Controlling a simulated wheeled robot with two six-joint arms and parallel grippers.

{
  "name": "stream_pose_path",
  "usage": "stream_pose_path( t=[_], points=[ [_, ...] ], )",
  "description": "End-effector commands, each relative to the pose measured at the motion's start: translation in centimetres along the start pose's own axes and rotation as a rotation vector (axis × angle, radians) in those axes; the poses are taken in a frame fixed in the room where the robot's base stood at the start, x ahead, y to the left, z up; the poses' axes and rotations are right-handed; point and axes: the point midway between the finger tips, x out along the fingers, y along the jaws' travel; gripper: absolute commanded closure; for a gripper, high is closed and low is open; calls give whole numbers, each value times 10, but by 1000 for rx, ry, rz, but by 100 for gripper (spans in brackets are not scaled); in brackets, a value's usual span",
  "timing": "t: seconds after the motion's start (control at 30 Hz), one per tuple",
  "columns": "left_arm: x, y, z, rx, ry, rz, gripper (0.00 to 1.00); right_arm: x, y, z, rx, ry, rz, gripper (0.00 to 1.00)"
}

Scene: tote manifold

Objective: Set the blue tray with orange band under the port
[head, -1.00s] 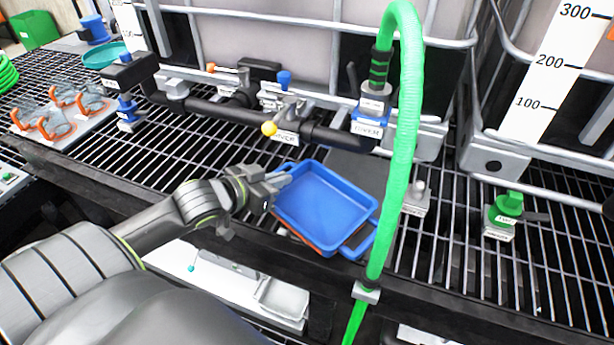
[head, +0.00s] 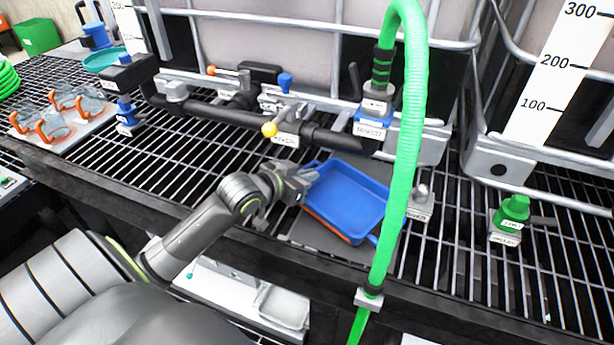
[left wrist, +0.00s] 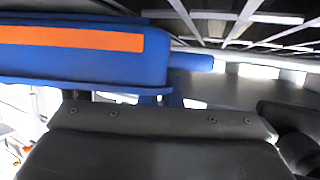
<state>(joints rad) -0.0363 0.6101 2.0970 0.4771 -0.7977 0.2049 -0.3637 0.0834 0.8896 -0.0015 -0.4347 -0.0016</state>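The blue tray (head: 350,205) with an orange band low on its outer side is in the middle of the head view. It sits over a dark grey plate on the grating; I cannot tell whether it touches it. The orange band (left wrist: 70,38) shows large in the left wrist view. My left gripper (head: 308,178) is at the tray's left end and appears shut on its end handle; the fingertips are partly hidden. The black manifold pipe (head: 225,113) runs behind the tray, with a yellow-ended valve lever (head: 270,129). Which opening is the port is unclear. My right gripper is out of view.
A green hose (head: 408,130) hangs close to the tray's right side, held by a clamp on the front edge. A small grey fitting (head: 421,200) stands right of it and a green valve (head: 513,210) farther right. Goggles (head: 70,110) lie at left. Bare grating lies left of the tray.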

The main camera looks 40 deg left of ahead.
Motion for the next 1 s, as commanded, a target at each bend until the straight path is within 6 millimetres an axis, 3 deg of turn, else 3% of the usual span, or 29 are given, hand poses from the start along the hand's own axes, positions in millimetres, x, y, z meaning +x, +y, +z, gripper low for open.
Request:
stream_pose_path(
  t=[0.23, 0.4, 0.43, 0.77, 1.0],
  points=[
    [1, 0, 1, -1, 2, 1, 100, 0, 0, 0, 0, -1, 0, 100],
    [0, 0, 1, 1, 0, 0, 76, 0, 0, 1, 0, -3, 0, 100],
    [0, 0, 1, 1, 0, 0, 75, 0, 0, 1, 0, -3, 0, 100],
    [-2, 0, -2, 2, 1, 0, 75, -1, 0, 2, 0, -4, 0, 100],
    [-37, 0, -2, 6, -3, 0, 75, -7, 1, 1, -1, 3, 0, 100]
  ],
)
